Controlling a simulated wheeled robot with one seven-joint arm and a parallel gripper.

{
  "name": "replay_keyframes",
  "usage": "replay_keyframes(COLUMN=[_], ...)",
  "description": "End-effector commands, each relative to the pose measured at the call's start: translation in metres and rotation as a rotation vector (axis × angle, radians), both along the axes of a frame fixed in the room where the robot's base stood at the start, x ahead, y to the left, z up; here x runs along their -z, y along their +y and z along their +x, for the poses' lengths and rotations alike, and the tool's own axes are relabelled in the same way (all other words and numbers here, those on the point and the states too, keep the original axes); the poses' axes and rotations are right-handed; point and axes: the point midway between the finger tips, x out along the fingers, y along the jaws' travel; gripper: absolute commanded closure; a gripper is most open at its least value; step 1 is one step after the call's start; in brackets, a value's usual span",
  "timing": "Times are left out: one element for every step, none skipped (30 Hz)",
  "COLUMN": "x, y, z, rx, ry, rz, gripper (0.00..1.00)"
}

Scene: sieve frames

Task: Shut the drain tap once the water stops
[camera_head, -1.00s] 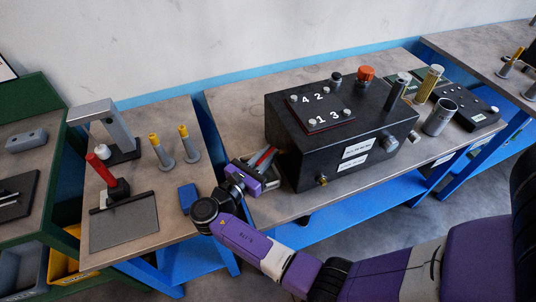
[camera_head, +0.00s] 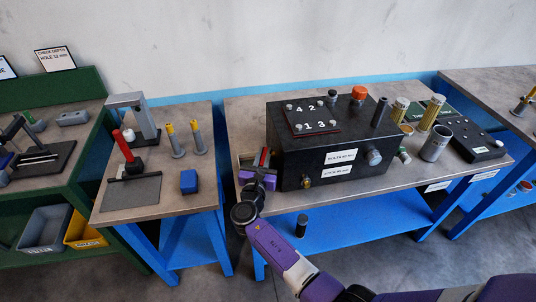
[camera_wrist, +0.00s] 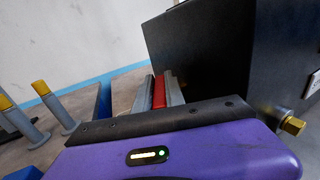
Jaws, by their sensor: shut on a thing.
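A black tank-like box (camera_head: 340,130) stands on the middle bench, with numbered knobs and an orange cap on top and white labels on its front. A brass fitting (camera_head: 307,183) sits low on its front; it also shows in the wrist view (camera_wrist: 293,124). My gripper (camera_head: 262,162) is at the box's left side, above the bench. In the wrist view its grey fingers (camera_wrist: 159,93) are closed on a narrow red lever (camera_wrist: 159,90). Whether the lever joins the box is hidden. I see no running water.
A left bench holds a grey stand (camera_head: 133,113), yellow-topped pegs (camera_head: 198,138) and a blue block (camera_head: 188,181). Grey cups (camera_head: 436,143) and cylinders stand right of the box. A dark cylinder (camera_head: 301,225) is on the blue lower shelf.

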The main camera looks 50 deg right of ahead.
Motion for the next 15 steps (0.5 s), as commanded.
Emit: replay_keyframes(x=[-0.0015, -0.0011, -0.0009, -0.001, -0.0009, -0.0007, -0.0004, -0.0002, -0.0001, 0.0, -0.0001, -0.0002, -0.0002, -0.0002, -0.0001], y=[0.0, 0.0002, 0.0004, 0.0003, 0.0001, -0.0001, 0.0, 0.0001, 0.0002, 0.0003, 0.0002, 0.0, 0.0001, 0.0001, 0.0001], z=[-0.0015, -0.0014, -0.0016, -0.0018, -0.0017, -0.0018, -0.0017, -0.0019, -0.0018, -0.0019, -0.0019, -0.002, -0.0019, -0.0019, -0.0018], rx=[-0.025, -0.041, -0.059, -0.07, -0.082, -0.094, -0.103, -0.11, -0.119, -0.125, -0.129, -0.133, -0.136, -0.138, -0.14], ry=[0.001, 0.0, 0.001, 0.001, 0.001, 0.001, 0.0, 0.0, 0.0, 0.0, -0.001, 0.0, 0.0, 0.0, 0.0], rz=[0.0, 0.001, 0.0, 0.0, 0.0, 0.0, 0.0, 0.0, 0.0, 0.0, -0.001, -0.001, -0.001, -0.001, -0.001], gripper=[1.0, 1.0, 1.0, 1.0, 1.0, 1.0, 1.0, 1.0, 1.0, 1.0, 1.0, 1.0, 1.0, 1.0, 1.0])
